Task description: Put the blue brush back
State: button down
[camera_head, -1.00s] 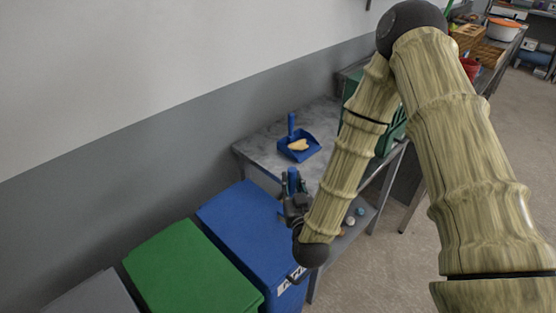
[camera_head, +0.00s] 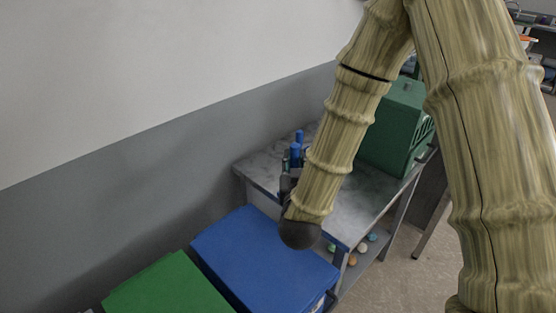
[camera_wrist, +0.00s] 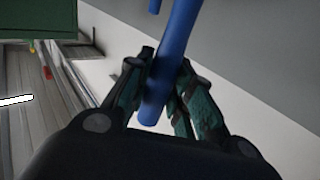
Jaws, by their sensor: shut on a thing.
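My gripper (camera_head: 286,172) is mostly hidden behind my forearm in the head view, above the left end of the grey table (camera_head: 345,220). In the wrist view its fingers (camera_wrist: 160,95) are shut on the blue handle of the brush (camera_wrist: 176,45). The brush handle (camera_head: 295,152) stands roughly upright in the head view; its bristles are out of sight. Just behind it is the tip of a second blue handle (camera_head: 299,135), apparently the dustpan's. The pan itself is hidden by my arm.
A green crate (camera_head: 395,130) stands on the table to the right of my arm. A blue bin (camera_head: 260,255) and a green bin (camera_head: 165,290) stand in front and to the left. Several small round things (camera_head: 360,250) lie on the lower shelf. A wall runs behind.

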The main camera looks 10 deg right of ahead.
jog(key=w+a+f+p, duration=0.1)
jog(key=w+f+p, duration=0.2)
jog(key=w, duration=0.9)
jog(key=shift+w+a+f, duration=0.15)
jog(key=shift+w+f, duration=0.2)
jog(key=shift+f, duration=0.7)
jog(key=c, duration=1.3)
grip_release()
jog(key=shift+o, duration=0.2)
jog(key=shift+r, duration=0.1)
